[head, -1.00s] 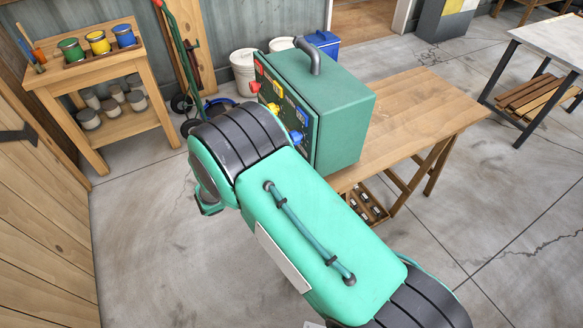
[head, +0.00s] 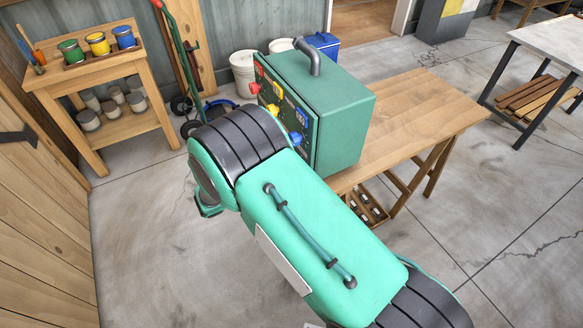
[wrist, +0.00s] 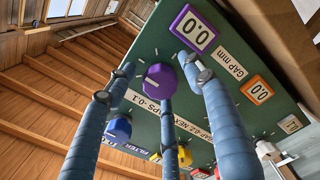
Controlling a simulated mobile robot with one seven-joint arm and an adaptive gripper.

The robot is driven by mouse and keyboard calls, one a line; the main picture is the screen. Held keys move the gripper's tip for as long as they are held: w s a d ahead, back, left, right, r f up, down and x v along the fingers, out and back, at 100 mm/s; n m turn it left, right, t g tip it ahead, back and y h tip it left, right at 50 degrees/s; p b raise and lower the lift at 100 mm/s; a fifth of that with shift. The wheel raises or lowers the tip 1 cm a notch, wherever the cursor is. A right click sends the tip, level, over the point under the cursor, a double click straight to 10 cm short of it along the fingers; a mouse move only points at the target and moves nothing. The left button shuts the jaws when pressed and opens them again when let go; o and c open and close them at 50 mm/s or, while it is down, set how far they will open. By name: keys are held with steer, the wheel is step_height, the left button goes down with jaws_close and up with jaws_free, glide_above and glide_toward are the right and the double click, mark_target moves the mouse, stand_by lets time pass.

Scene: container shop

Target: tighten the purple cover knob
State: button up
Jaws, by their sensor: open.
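The purple knob (wrist: 160,80) sits on the front panel (wrist: 150,45) of a green box, near the middle of the wrist view. My gripper (wrist: 160,75) is open. Its blue-grey fingers reach toward the panel, with the purple knob between them. I cannot tell whether any finger touches the knob. A purple-framed display (wrist: 193,30) reading 0.0 is above and to the right of the knob. In the head view the green box (head: 335,110) stands on a wooden bench (head: 425,110). My arm hides the gripper and the purple knob there.
A blue knob (wrist: 118,130) and a yellow knob (wrist: 184,156) are close by on the panel. An orange-framed display (wrist: 257,89) is to the right. In the head view, a shelf stand (head: 90,80) with paint pots is at the left. The floor between is clear.

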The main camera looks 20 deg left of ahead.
steer(key=v, duration=1.2)
stand_by(0.5)
